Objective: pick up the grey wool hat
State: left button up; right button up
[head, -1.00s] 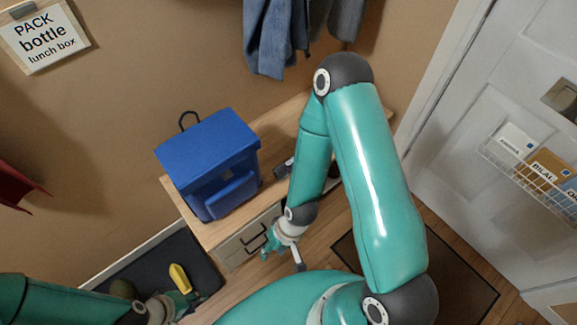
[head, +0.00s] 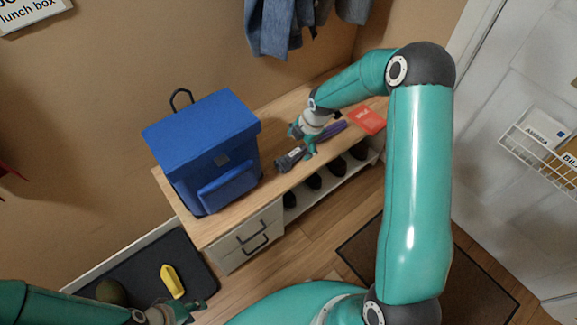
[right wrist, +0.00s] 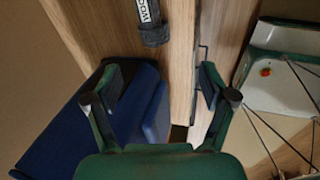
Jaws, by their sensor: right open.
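I cannot make out a grey wool hat for certain in either view. A round dark olive-grey object (head: 110,291) lies on the dark mat in the head view; its kind is unclear. My right gripper (head: 303,143) is open and empty above the wooden bench (head: 217,229), beside a dark grey item with a pale label (head: 284,164). That labelled item (right wrist: 152,30) lies beyond the open fingers (right wrist: 158,90) in the right wrist view. My left gripper (head: 194,307) is low at the mat's front edge; its opening is unclear.
A blue backpack (head: 205,140) stands on the bench's left part. A purple object (head: 332,130) and a red packet (head: 368,121) lie to the right. Dark shoes (head: 313,182) are on the shelf below. A yellow object (head: 172,281) lies on the mat (head: 190,258).

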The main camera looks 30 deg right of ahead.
jog(key=d+n, duration=0.1)
jog(key=d, duration=0.1)
jog(key=b, duration=0.1)
send_near(294, 155)
jog(key=x, duration=0.5)
jog(key=shift+s+a+f, duration=0.1)
jog(key=shift+s+f, duration=0.2)
jog(key=shift+f, duration=0.2)
jog(key=shift+w+x, duration=0.2)
jog(key=shift+x, duration=1.15)
jog(key=shift+w+x, duration=0.15)
jog(key=shift+x, duration=1.15)
jog(key=shift+r, duration=0.1)
jog(key=c, duration=1.3)
